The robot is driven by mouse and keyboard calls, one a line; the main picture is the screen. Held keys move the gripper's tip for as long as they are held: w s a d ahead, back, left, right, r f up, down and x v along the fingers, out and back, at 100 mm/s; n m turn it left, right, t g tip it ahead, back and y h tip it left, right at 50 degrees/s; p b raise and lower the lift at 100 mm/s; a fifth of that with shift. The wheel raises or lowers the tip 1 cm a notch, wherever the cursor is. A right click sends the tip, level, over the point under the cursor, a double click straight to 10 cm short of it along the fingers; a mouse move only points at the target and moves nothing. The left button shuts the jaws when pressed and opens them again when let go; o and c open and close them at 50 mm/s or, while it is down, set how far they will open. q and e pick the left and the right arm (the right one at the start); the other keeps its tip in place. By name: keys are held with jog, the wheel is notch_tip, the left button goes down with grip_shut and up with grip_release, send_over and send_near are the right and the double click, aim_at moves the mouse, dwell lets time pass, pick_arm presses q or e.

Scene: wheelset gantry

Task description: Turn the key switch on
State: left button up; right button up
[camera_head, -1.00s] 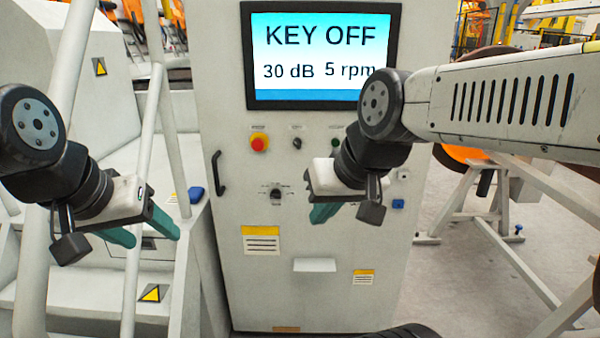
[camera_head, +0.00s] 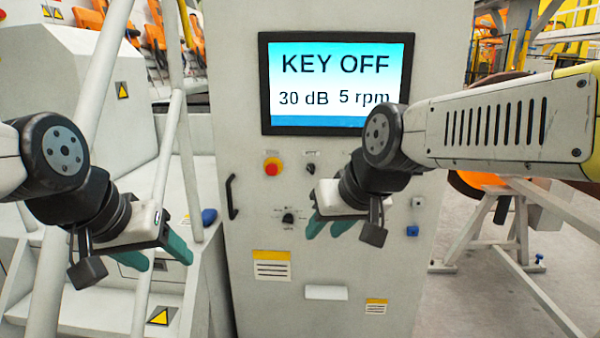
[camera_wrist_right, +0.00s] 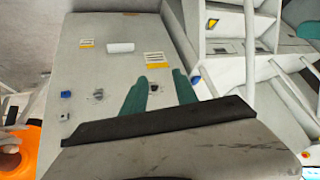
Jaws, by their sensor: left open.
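The grey control cabinet (camera_head: 335,265) stands in the middle of the head view; its screen (camera_head: 338,83) reads "KEY OFF", "30 dB" and "5 rpm". A small dark switch (camera_head: 310,168) sits under the screen, right of the red stop button; I cannot tell whether it is the key switch. A black rotary knob (camera_head: 288,217) is lower down. My right gripper (camera_head: 324,234) is in front of the panel, right of the knob, open and empty; its two fingers also show apart in the right wrist view (camera_wrist_right: 160,76). My left gripper (camera_head: 167,262) is open and empty left of the cabinet.
White stairs and rails stand at left; a white frame (camera_head: 500,225) stands at right.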

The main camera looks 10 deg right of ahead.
jog(key=w+a+n+t, duration=0.2)
jog(key=w+t, duration=0.2)
jog(key=w, duration=1.2)
jog(key=t+h, duration=0.6)
jog(key=h, duration=0.1)
send_near(311, 170)
jog(key=w, duration=0.2)
jog(key=x, duration=0.6)
jog(key=shift+w+d+f, duration=0.1)
jog(key=shift+w+d, duration=0.2)
jog(key=shift+d, duration=0.05)
jog(key=shift+c, duration=0.4)
grip_shut()
